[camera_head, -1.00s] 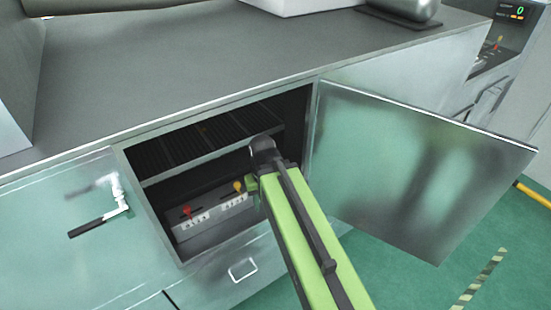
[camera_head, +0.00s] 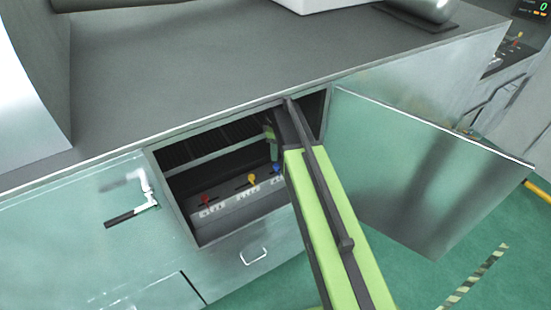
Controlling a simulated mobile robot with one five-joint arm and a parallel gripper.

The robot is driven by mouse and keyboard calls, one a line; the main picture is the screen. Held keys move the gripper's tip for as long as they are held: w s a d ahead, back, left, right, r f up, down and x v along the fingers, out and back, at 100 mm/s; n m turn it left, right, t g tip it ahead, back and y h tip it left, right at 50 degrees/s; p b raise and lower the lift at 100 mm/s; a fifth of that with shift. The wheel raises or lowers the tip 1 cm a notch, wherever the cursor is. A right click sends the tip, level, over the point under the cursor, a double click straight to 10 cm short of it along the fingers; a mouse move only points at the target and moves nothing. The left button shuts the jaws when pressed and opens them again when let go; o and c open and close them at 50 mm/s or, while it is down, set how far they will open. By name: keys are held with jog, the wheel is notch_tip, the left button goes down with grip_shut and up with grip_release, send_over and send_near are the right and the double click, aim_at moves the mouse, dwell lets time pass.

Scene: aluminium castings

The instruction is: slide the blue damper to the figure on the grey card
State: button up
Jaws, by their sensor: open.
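The blue damper (camera_head: 277,169) is a small knob at the right end of a row on a dark ledge inside the open cabinet. My arm reaches into the opening from the lower right. My gripper (camera_head: 273,150) is small and partly hidden at the arm's end, just above the blue damper and apart from the knob as far as I can tell; it is open. I cannot make out a grey card with a figure.
A red knob (camera_head: 206,200) and a yellow knob (camera_head: 252,178) stand left of the blue one, with white scale marks below them. A dark ribbed rack (camera_head: 200,150) is above. The cabinet door (camera_head: 420,170) hangs open at the right. A closed door with a handle (camera_head: 145,190) is at the left.

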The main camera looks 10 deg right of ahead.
aim_at(276, 165)
notch_tip(276, 165, down, 8)
jog(key=b, duration=0.7)
jog(key=shift+b, duration=0.4)
jog(key=shift+r, duration=0.15)
grip_shut()
dwell(0.6)
